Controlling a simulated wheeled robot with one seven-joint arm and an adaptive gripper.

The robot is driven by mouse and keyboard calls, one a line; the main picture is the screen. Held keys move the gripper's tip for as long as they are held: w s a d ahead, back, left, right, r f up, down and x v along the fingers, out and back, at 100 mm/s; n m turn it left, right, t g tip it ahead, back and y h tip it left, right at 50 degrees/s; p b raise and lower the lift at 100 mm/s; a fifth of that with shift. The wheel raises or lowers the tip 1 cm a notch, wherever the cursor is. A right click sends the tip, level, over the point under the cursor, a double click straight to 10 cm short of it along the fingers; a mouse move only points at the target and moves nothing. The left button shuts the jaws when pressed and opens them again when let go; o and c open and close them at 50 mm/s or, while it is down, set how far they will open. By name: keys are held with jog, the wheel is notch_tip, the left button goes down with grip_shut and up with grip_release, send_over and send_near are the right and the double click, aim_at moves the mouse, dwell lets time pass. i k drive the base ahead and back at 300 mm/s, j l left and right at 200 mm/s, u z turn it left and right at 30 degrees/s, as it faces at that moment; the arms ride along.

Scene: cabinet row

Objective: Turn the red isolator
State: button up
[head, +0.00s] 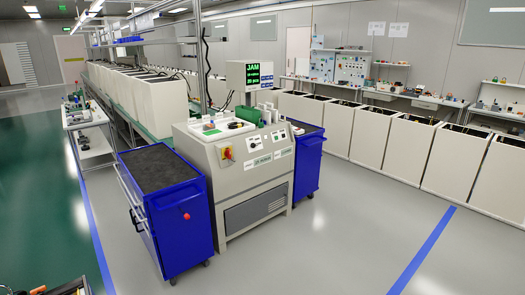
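The red isolator (227,153) is a small red rotary switch on a yellow plate. It sits on the upper left of the sloped front of a pale grey machine (238,175). It is too small to tell which way its handle is turned. Nothing covers it. I cannot make out my gripper in the head view, and nothing is seen touching the isolator.
A blue cart (160,234) with a dark top and a red knob (186,216) stands left of the machine. Another blue cart (307,165) stands at its right. Pale cabinets (362,136) line the back. The grey floor (330,250) in front is clear. A dark, unclear object (72,288) shows bottom left.

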aim_at(228, 153)
jog(key=i+u, duration=0.1)
jog(key=i, duration=0.45)
jog(key=i+l+u, duration=0.1)
jog(key=i, duration=0.5)
jog(key=i+l+u, duration=0.1)
jog(key=i, duration=0.45)
jog(key=i+l+u, duration=0.1)
jog(key=i+l, duration=0.15)
jog(key=i, duration=0.3)
jog(key=i+l+u, duration=0.35)
jog(key=i+u, duration=0.15)
jog(key=i, duration=0.15)
jog(key=i+l+u, duration=0.5)
jog(key=i+l, duration=0.1)
jog(key=l, duration=0.05)
